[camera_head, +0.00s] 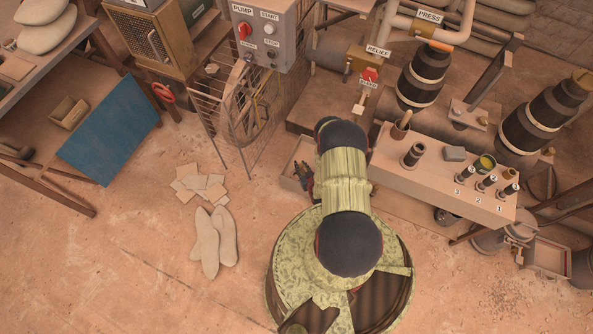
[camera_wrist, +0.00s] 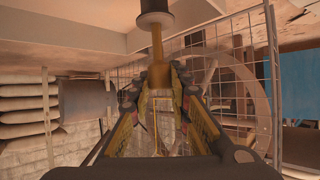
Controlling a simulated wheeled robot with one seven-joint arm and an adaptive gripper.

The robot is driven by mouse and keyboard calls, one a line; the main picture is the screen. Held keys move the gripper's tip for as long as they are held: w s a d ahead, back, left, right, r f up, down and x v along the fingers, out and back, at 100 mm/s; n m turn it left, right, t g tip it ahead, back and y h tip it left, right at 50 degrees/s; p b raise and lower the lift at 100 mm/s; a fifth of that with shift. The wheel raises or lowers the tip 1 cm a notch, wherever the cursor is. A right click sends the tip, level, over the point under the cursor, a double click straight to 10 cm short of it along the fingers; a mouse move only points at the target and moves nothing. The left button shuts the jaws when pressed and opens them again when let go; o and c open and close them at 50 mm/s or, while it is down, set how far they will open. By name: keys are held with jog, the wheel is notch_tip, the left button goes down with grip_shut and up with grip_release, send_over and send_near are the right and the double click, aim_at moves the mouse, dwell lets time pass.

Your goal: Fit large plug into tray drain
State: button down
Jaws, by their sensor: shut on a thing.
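My gripper (camera_head: 304,177) points down over a pale tray (camera_head: 287,181) on the floor, in the head view, partly hidden by my arm. In the wrist view, which appears upside down, my gripper (camera_wrist: 158,78) is shut on the tan stem of the large plug (camera_wrist: 157,42). The plug's dark, wide end is beyond the fingertips, cut by the top edge, against the pale tray surface (camera_wrist: 85,40). The drain is not visible. I cannot tell whether the plug touches or sits in it.
A bench (camera_head: 435,185) with cups and small numbered pieces stands to the right of my arm. A wire cage (camera_head: 228,110) around a wheel stands to the left. Papers (camera_head: 200,183) and pale sacks (camera_head: 213,240) lie on the floor. The floor at lower left is clear.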

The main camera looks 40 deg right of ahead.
jog(key=w+f+b, duration=0.3)
jog(key=f, duration=0.5)
jog(key=shift+w, duration=0.25)
jog(key=c, duration=2)
grip_release()
jog(key=shift+d, duration=0.1)
jog(key=shift+c, duration=0.2)
jog(key=o, duration=0.4)
